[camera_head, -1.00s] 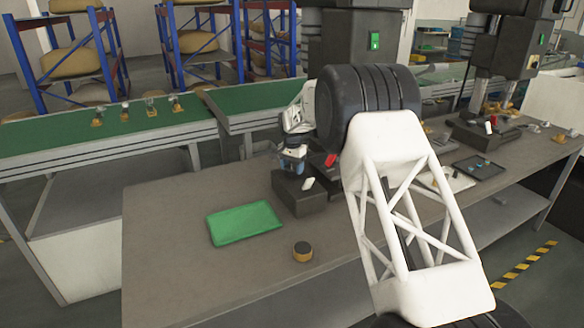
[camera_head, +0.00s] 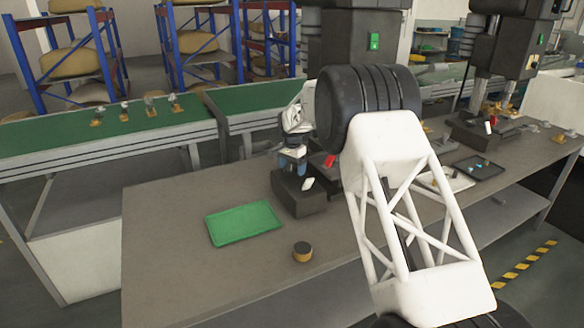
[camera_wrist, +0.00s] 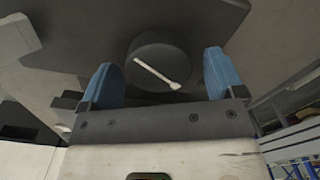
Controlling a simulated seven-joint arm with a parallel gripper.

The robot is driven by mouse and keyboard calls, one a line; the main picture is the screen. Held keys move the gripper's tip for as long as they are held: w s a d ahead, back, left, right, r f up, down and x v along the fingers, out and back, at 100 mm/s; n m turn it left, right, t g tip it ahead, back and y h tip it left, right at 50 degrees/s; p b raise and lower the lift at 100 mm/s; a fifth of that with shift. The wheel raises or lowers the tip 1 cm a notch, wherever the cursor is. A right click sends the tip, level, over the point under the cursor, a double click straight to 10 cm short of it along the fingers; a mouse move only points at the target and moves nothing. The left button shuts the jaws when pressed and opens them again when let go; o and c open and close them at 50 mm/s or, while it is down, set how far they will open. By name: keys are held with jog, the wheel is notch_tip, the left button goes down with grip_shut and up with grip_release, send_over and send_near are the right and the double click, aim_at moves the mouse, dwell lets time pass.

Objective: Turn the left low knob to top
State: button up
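A dark round knob (camera_wrist: 152,78) with a white pointer line shows in the wrist view. The pointer lies slantwise, from upper left to its wider end at lower right. My gripper (camera_wrist: 160,65) is open, with one blue finger on each side of the knob. Gaps show between the fingers and the knob, and I cannot tell whether either touches it. In the head view my gripper (camera_head: 291,163) is just above the dark box-shaped base (camera_head: 303,203) of a machine. The knob cannot be made out there. I cannot tell from these frames which knob this is.
A green tray (camera_head: 243,224) and a small round dark-and-tan piece (camera_head: 302,252) lie on the grey workbench (camera_head: 170,265). A machine column (camera_head: 350,45) stands behind my arm. A dark tray (camera_head: 479,168) lies at the right. The bench's front left is mostly clear.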

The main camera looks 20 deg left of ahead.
aim_at(292, 167)
jog(key=shift+r, duration=3.9)
